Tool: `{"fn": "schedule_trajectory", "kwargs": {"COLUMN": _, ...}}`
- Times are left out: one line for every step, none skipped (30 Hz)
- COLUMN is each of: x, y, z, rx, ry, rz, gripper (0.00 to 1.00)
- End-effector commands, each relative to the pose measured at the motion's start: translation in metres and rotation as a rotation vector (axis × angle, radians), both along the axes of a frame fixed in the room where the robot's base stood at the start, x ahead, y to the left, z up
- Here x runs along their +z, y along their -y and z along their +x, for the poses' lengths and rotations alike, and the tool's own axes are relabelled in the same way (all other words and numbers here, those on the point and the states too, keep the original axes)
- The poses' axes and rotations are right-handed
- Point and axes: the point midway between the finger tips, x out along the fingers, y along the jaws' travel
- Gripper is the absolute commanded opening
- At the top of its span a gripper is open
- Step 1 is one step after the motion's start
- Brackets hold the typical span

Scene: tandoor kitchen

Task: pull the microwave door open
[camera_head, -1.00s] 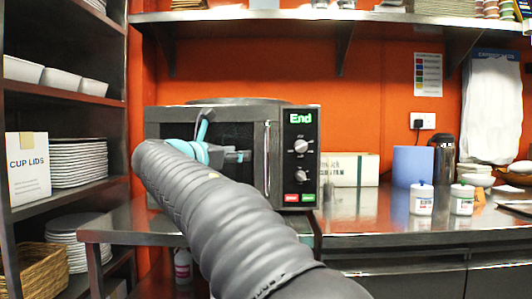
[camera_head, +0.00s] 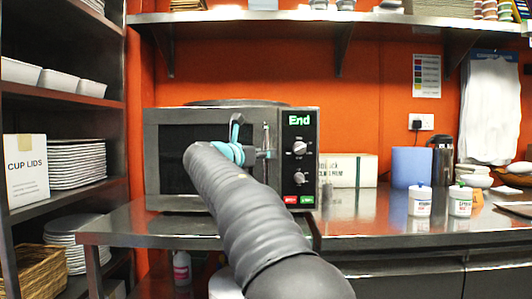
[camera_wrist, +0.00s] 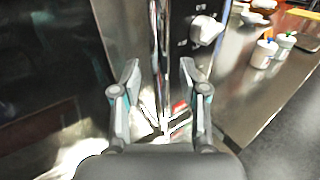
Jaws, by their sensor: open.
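The microwave (camera_head: 218,112) stands on the steel counter with its dark door (camera_head: 172,165) closed and its control panel (camera_head: 299,165) on the right. The upright metal door handle (camera_head: 266,136) is partly hidden behind my gripper (camera_head: 268,154) in the head view. In the wrist view my gripper (camera_wrist: 158,82) is open, with one finger on each side of the handle (camera_wrist: 160,60). The handle runs upright between the fingers with gaps on both sides. I cannot tell how deep the handle sits between them.
A shelf rack with plates (camera_head: 75,160) stands at the left. A cardboard box (camera_head: 347,171), a blue container (camera_head: 411,166) and two small white tubs (camera_head: 420,201) are on the counter to the right. A steel shelf (camera_head: 330,17) hangs above the microwave.

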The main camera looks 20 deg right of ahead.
Motion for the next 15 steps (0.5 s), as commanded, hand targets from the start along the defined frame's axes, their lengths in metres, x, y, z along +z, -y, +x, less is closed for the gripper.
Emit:
{"fn": "schedule_trajectory", "kwargs": {"x": 0.001, "y": 0.006, "z": 0.004, "rx": -0.001, "ry": 0.000, "rz": 0.000, "gripper": 0.43}}
{"fn": "schedule_trajectory", "kwargs": {"x": 0.001, "y": 0.008, "z": 0.005, "rx": -0.001, "ry": 0.001, "rz": 0.001, "gripper": 0.43}}
{"fn": "schedule_trajectory", "kwargs": {"x": 0.001, "y": 0.011, "z": 0.007, "rx": -0.001, "ry": 0.001, "rz": 0.001, "gripper": 0.43}}
{"fn": "schedule_trajectory", "kwargs": {"x": 0.000, "y": 0.013, "z": 0.009, "rx": -0.001, "ry": -0.001, "rz": 0.001, "gripper": 0.43}}
{"fn": "schedule_trajectory", "kwargs": {"x": 0.000, "y": 0.014, "z": 0.010, "rx": -0.001, "ry": -0.001, "rz": 0.001, "gripper": 0.43}}
{"fn": "schedule_trajectory", "kwargs": {"x": 0.000, "y": 0.016, "z": 0.011, "rx": 0.000, "ry": -0.001, "rz": 0.001, "gripper": 0.43}}
{"fn": "schedule_trajectory", "kwargs": {"x": 0.000, "y": 0.016, "z": 0.011, "rx": 0.001, "ry": 0.000, "rz": 0.001, "gripper": 0.43}}
{"fn": "schedule_trajectory", "kwargs": {"x": 0.000, "y": 0.017, "z": 0.012, "rx": 0.001, "ry": 0.000, "rz": 0.001, "gripper": 0.43}}
{"fn": "schedule_trajectory", "kwargs": {"x": 0.000, "y": 0.018, "z": 0.012, "rx": 0.001, "ry": 0.001, "rz": 0.001, "gripper": 0.43}}
{"fn": "schedule_trajectory", "kwargs": {"x": 0.000, "y": 0.018, "z": 0.012, "rx": 0.001, "ry": 0.001, "rz": 0.001, "gripper": 0.43}}
{"fn": "schedule_trajectory", "kwargs": {"x": 0.000, "y": 0.018, "z": 0.012, "rx": 0.001, "ry": 0.001, "rz": 0.001, "gripper": 0.43}}
{"fn": "schedule_trajectory", "kwargs": {"x": 0.000, "y": 0.018, "z": 0.012, "rx": 0.001, "ry": 0.002, "rz": 0.001, "gripper": 0.43}}
{"fn": "schedule_trajectory", "kwargs": {"x": 0.000, "y": 0.018, "z": 0.012, "rx": 0.001, "ry": 0.001, "rz": 0.001, "gripper": 0.43}}
{"fn": "schedule_trajectory", "kwargs": {"x": 0.000, "y": 0.018, "z": 0.012, "rx": 0.001, "ry": 0.001, "rz": 0.001, "gripper": 0.43}}
{"fn": "schedule_trajectory", "kwargs": {"x": 0.000, "y": 0.018, "z": 0.012, "rx": 0.001, "ry": 0.001, "rz": 0.001, "gripper": 0.43}}
